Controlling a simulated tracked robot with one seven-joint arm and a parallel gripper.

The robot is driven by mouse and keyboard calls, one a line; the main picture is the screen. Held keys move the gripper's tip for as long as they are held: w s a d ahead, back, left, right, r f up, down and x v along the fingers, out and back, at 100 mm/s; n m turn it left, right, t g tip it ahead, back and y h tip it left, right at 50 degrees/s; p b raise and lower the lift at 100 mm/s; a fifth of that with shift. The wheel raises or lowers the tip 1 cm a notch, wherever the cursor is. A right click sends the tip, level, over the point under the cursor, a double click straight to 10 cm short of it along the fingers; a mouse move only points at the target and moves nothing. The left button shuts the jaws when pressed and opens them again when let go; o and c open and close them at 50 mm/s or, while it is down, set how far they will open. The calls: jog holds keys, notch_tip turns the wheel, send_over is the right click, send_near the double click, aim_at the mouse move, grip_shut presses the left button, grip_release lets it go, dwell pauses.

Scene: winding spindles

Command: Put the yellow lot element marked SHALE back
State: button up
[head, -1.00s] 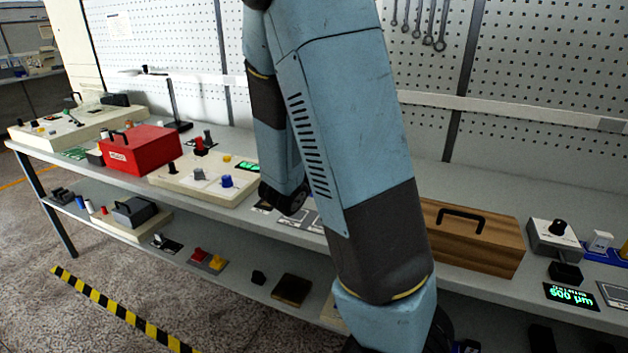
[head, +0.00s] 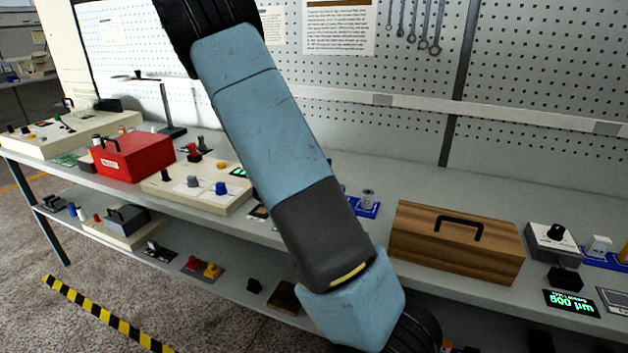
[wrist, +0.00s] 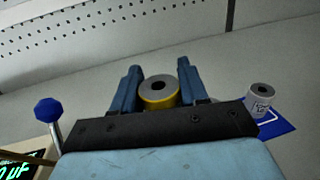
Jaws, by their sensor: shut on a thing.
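In the wrist view my gripper (wrist: 157,78) is shut on a yellow element (wrist: 158,98), a short cylinder with a grey top and a dark centre hole. No SHALE marking is readable on it. To the right of the gripper is a blue tray (wrist: 280,127) with a pale grey element (wrist: 262,97) on it; its label is too small to read. In the head view the tray (head: 371,212) and grey element (head: 368,197) show on the bench, left of the wooden box. My gripper and the yellow element are hidden behind my arm there.
A wooden box (head: 419,243) with a black handle stands right of the tray. Left of my arm are a control panel (head: 170,196) with knobs and a red box (head: 138,157). In the wrist view a blue knob (wrist: 47,109) stands close on the left.

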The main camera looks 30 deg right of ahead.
jog(key=shift+w+d+f, duration=0.2)
jog(key=shift+w+f, duration=0.3)
jog(key=shift+f, duration=0.2)
jog(key=shift+w+d+f, duration=0.25)
jog(key=shift+w+f, duration=0.3)
jog(key=shift+f, duration=0.1)
jog(key=shift+w+d+f, duration=0.2)
jog(key=shift+w+f, duration=0.3)
jog(key=shift+f, duration=1.75)
jog(key=shift+f, duration=0.6)
jog(key=o, duration=1.1)
jog(key=shift+o, duration=0.2)
